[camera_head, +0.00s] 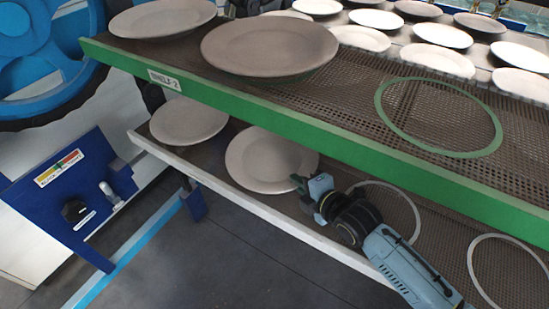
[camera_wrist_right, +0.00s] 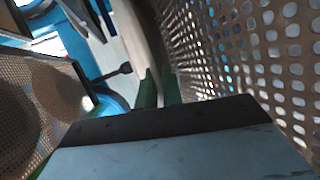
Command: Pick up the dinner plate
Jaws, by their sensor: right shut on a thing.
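The dinner plate (camera_head: 262,162), pale and round, lies on the lower shelf (camera_head: 345,252). Its back edge is partly hidden under the upper shelf. My right gripper (camera_head: 298,184) is at the right rim of this plate, shut on it. In the right wrist view its green fingers (camera_wrist_right: 160,88) show close together, but the gripped rim is not clear there. My left gripper is not in view.
Another plate (camera_head: 188,121) sits to the left on the lower shelf. The green-edged upper shelf (camera_head: 330,140) overhangs my right gripper and carries a large plate (camera_head: 270,45) and several others. A blue control panel (camera_head: 72,195) stands at the left.

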